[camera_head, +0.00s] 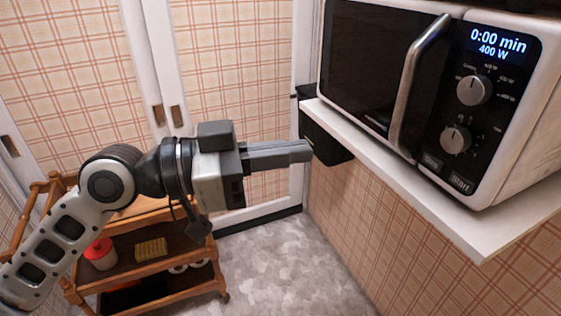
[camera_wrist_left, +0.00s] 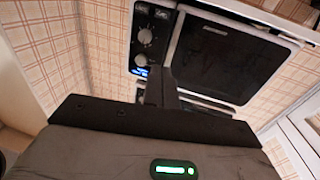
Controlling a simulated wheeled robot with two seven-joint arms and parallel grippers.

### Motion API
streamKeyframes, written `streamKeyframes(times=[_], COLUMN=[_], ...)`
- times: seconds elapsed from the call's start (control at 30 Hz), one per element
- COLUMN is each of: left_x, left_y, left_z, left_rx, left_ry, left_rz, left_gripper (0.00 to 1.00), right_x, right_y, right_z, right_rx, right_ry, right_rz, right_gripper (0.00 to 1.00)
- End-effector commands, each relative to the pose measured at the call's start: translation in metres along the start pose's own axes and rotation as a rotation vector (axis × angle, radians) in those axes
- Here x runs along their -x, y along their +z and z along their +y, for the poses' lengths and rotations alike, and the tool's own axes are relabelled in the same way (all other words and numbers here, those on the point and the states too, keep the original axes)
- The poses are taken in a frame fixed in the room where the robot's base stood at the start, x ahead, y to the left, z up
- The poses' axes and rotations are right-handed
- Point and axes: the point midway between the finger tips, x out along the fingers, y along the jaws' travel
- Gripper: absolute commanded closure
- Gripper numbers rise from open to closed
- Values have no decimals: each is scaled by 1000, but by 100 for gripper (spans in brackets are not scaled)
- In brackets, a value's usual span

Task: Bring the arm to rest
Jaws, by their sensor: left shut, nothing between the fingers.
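My left arm comes in from the left in the head view. My left gripper (camera_head: 309,151) points right, its fingers shut together with nothing between them. It hangs in free air left of the white shelf, below and to the left of the microwave (camera_head: 368,62). In the left wrist view the shut fingers (camera_wrist_left: 161,88) point toward the microwave (camera_wrist_left: 226,62), whose picture is tilted there. The microwave door looks closed and its display reads 0:00 min, 400 W. My right gripper is in neither view.
The white shelf (camera_head: 480,232) under the microwave juts out at the right. A dark box (camera_head: 325,140) sits under its far end. A wooden cart (camera_head: 150,277) with a red-lidded jar (camera_head: 101,254) stands below my arm. The grey floor (camera_head: 290,270) is clear.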

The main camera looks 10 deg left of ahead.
Motion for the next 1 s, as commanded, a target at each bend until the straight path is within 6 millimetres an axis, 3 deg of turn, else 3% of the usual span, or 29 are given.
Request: streamKeyframes(times=[0.17,0.27,0.37,0.47,0.5,0.6,0.7,0.83,1.0], left_x=[5,4,10,27,36,60,82,100,106], left_y=[19,59,123,196,223,282,322,350,359], left_z=[-6,-22,-34,-32,-26,-5,20,42,49], left_rx=[36,104,192,270,294,336,356,362,359], left_ry=[-48,-158,-321,-495,-559,-689,-774,-830,-848], left_rz=[-3,-18,-63,-146,-187,-295,-392,-475,-503], left_gripper=[100,100,100,100,100,100,100,100,100], right_x=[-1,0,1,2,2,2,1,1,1], right_y=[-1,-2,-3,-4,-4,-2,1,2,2], right_z=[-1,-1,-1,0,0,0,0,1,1], right_rx=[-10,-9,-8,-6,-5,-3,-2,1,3], right_ry=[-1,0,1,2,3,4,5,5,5], right_rz=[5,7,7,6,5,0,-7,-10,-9], right_gripper=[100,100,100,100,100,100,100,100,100])
